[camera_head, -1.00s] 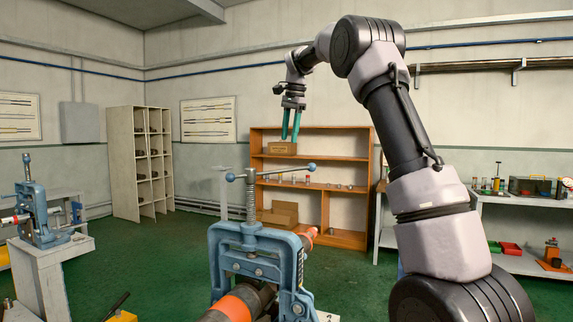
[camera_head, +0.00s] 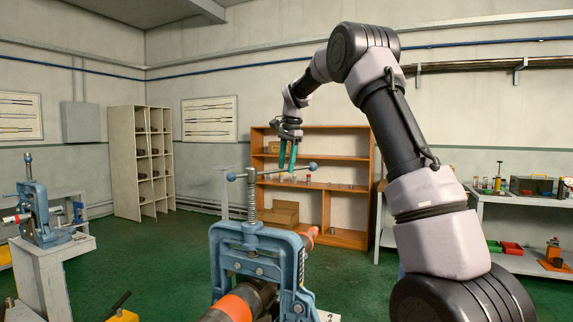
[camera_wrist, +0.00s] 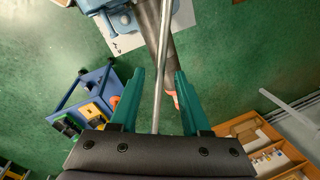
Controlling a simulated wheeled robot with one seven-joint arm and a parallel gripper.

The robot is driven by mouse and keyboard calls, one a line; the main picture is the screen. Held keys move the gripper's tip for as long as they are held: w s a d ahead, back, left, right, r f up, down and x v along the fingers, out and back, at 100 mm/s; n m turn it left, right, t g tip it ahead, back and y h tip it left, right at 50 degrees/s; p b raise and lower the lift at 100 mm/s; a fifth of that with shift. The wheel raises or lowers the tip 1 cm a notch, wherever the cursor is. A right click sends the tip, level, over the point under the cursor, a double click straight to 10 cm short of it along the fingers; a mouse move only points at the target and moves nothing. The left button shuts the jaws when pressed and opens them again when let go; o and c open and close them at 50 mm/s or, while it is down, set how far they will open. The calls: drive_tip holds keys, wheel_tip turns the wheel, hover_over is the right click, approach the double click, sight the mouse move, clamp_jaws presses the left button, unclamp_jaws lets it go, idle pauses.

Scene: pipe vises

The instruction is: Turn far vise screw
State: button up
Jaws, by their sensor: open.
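A blue pipe vise (camera_head: 262,262) stands in the middle of the head view, clamping a dark pipe with an orange band (camera_head: 238,305). Its upright threaded screw (camera_head: 251,200) carries a cross handle (camera_head: 270,171) with a ball at each end. My gripper (camera_head: 287,168) points down at the right part of this handle, with its teal fingers apart. In the wrist view, the metal handle bar (camera_wrist: 162,70) runs lengthwise between the open fingers. I cannot tell whether a finger touches it. A second blue vise (camera_head: 38,215) stands on a grey stand at the left.
A wooden shelf (camera_head: 316,143) stands behind the middle vise, and a grey workbench (camera_head: 480,235) at the right. The wrist view shows a blue cart (camera_wrist: 95,82) with tools on the green floor. The air around the handle's left end looks clear.

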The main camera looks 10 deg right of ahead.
clamp_jaws()
idle(1.4)
